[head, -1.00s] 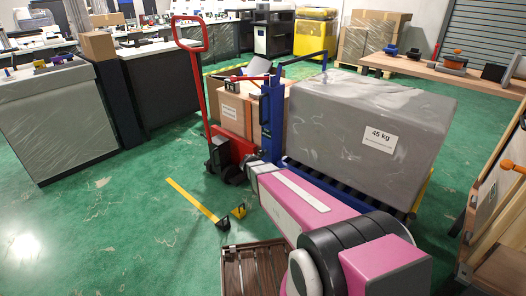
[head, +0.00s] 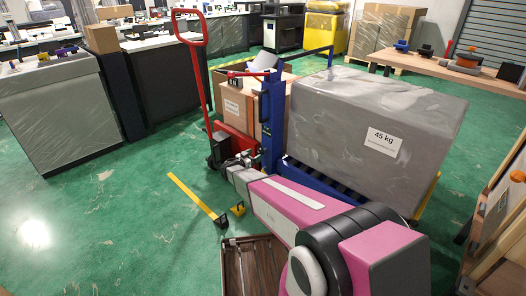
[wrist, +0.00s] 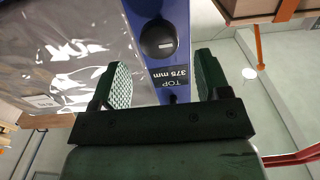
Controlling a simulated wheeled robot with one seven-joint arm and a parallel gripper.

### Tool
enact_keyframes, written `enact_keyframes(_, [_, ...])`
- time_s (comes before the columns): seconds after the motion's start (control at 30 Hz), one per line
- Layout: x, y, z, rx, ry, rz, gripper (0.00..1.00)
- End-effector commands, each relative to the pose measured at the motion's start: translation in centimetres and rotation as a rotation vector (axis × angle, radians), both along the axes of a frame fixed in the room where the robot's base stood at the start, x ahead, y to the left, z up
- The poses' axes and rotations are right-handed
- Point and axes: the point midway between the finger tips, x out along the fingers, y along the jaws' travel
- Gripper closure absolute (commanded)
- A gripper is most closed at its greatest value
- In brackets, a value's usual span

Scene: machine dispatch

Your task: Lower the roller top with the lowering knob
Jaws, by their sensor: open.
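The blue lift column (head: 272,115) stands mid-picture in the head view, beside the roller top (head: 318,180), which is partly hidden under a large grey wrapped box (head: 375,130) labelled 45 kg. In the wrist view, a round black knob (wrist: 158,38) sits on the blue face (wrist: 145,12) beside a label (wrist: 168,76) reading TOP 375 mm, seen upside down. My gripper (wrist: 160,75) is open and empty, with one finger on each side of the blue face. The knob lies beyond the fingertips, roughly between them. Contact with the column cannot be told.
A red-handled pallet truck (head: 203,75) with a cardboard box (head: 240,108) stands just left of the column. A brown slatted crate (head: 252,268) is on the floor at front. A wooden table (head: 455,75) stands at right.

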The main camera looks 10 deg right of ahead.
Motion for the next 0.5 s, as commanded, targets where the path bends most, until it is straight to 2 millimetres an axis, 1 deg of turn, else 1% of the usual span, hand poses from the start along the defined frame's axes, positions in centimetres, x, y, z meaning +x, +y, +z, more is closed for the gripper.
enact_keyframes(0.03, [0.7,-0.8,-0.1,0.000,0.000,-0.002,0.30])
enact_keyframes(0.1, [1.5,-1.9,-0.1,0.000,0.000,-0.002,0.30])
enact_keyframes(0.3, [3.3,-4.4,-0.1,0.000,0.001,-0.001,0.30])
enact_keyframes(0.5, [4.2,-5.7,-0.1,0.000,0.001,-0.001,0.30])
